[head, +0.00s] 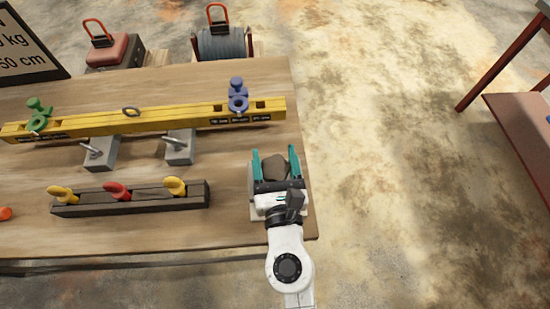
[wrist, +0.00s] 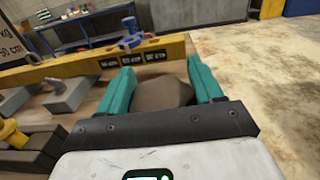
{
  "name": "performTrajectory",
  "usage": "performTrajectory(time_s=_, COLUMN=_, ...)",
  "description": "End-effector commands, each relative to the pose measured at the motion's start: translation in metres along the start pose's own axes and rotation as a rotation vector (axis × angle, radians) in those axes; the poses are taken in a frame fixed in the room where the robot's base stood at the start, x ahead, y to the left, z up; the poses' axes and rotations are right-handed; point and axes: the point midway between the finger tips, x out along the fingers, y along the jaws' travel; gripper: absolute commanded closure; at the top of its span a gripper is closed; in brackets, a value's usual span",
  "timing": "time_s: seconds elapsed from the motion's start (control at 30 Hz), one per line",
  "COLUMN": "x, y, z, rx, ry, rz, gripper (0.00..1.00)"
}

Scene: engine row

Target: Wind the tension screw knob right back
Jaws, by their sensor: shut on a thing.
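A brown-grey faceted knob (head: 275,167), which I take to be the tension screw knob, is near the bench's right edge. My gripper (head: 275,154) reaches over it from the front, with one teal finger on each side, shut on it. In the wrist view the knob (wrist: 163,95) fills the space between the fingers, and its lower part is hidden by the gripper body. Its screw cannot be seen, nor how far it is wound. A pale plate (head: 255,211) shows partly beneath my gripper.
A yellow beam (head: 170,119) lies behind, with a blue clamp (head: 238,95) and a green clamp (head: 38,115). Two grey blocks (head: 179,148) with levers stand before it. A dark rack (head: 145,204) with yellow and red handles is left of my arm. Open floor lies right.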

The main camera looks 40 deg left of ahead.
Motion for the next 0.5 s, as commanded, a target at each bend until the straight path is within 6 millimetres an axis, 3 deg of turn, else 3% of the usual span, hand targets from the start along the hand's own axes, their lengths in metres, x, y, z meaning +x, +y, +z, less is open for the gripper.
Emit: performTrajectory(time_s=0.5, x=0.0002, y=0.0002, z=-0.0013, rx=-0.001, ry=-0.002, rz=0.103, gripper=0.65)
